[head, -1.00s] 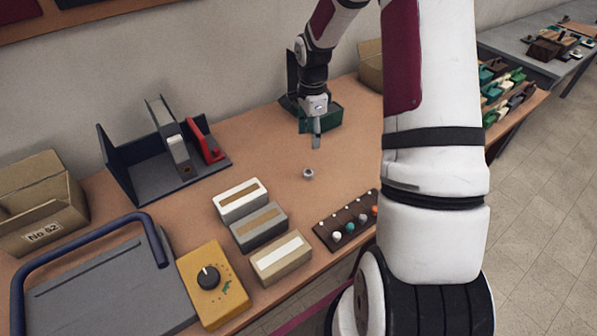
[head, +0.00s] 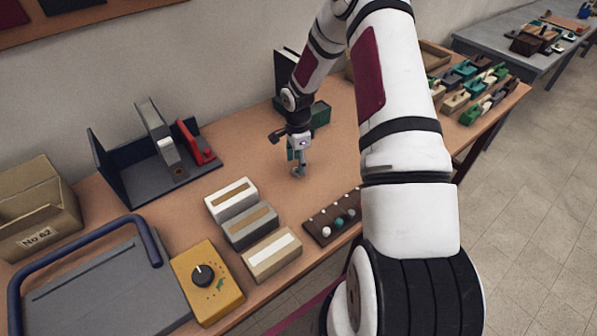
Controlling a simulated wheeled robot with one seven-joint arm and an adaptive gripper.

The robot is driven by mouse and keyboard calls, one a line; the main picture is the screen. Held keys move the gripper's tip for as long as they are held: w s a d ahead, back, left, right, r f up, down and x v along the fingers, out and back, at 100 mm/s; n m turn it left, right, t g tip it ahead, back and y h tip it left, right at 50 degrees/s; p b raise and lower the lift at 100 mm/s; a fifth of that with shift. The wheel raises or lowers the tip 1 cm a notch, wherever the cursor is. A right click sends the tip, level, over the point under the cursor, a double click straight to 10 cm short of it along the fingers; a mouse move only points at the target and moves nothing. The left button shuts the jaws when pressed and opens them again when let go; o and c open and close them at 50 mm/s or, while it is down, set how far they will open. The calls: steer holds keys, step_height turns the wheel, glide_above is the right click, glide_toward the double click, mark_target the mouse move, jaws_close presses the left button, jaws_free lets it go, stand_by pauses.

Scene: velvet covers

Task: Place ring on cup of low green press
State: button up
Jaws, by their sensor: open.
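The small grey ring (head: 298,174) lies on the brown bench, right at my fingertips. My gripper (head: 298,168) is open and points down over the ring; its fingers partly hide it. I cannot tell whether the fingers touch the ring. A green object (head: 320,113), which may be the low green press, stands on the bench behind my gripper, partly hidden by my arm. Its cup cannot be made out.
A dark bookend-like stand with a red piece (head: 199,143) is at the back left. Several small coloured tools (head: 466,85) fill the right end.

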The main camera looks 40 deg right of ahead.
steer(key=shift+f, duration=1.4)
steer(key=c, duration=0.9)
steer(key=shift+c, duration=0.4)
steer(key=shift+r, duration=0.15)
